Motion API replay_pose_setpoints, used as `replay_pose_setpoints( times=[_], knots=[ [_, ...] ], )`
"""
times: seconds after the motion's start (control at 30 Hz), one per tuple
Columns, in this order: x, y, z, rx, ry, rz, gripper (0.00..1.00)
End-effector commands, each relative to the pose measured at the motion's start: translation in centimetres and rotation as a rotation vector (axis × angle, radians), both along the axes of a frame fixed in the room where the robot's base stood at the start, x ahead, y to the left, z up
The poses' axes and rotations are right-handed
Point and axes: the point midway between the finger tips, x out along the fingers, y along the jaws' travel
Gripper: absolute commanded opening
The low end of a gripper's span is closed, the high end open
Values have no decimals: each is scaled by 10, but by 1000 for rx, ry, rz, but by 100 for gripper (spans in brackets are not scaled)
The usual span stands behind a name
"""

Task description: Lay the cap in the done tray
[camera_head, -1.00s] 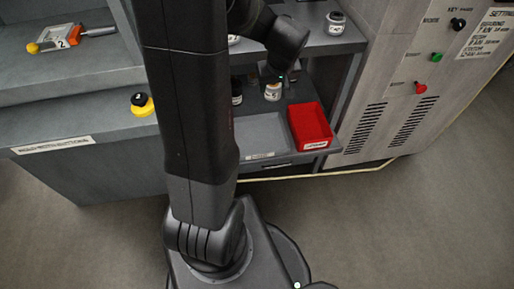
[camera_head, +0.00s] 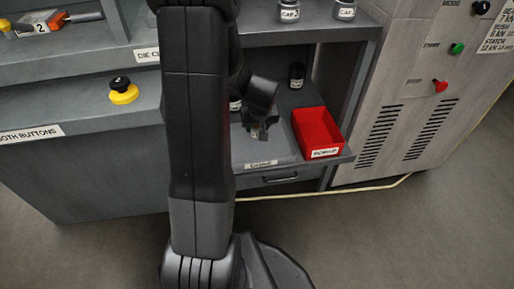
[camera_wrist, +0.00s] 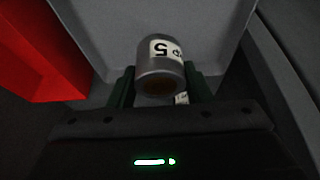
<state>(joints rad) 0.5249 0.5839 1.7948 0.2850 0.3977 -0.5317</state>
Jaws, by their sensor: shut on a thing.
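The cap (camera_wrist: 160,62) is a grey metal cylinder with a white label, read upside down as ending in "P 5". In the wrist view it sits between the dark fingers of my gripper (camera_wrist: 160,88), which is shut on it. The done tray (camera_head: 246,152) is a shallow grey tray on the lower shelf with a label at its front; its pale floor and walls also fill the upper wrist view (camera_wrist: 100,25). In the head view my gripper (camera_head: 257,134) is low over this tray and hides most of the cap. I cannot tell whether the cap touches the tray.
A red bin (camera_head: 317,132) stands directly right of the tray, and also shows at the left of the wrist view (camera_wrist: 40,55). A dark jar (camera_head: 297,75) stands behind it. Labelled jars (camera_head: 290,11) stand on the shelf above.

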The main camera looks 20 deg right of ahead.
Motion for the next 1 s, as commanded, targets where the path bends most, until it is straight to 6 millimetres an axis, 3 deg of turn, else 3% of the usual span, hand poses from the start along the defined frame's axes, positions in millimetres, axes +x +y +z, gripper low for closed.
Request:
replay_pose_setpoints(
  times=[0.03, 0.13, 0.5, 0.93, 0.97, 1.0],
  knots=[
    [-1, 0, -15, 2, 4, -1, 14],
    [-1, 0, -34, 2, 3, -1, 14],
    [-1, 0, -79, 1, 2, -1, 14],
    [0, 0, -86, 0, 0, 0, 14],
    [-1, 0, -85, 0, 1, 0, 49],
    [-1, 0, -84, 0, 1, 0, 56]
  ],
)
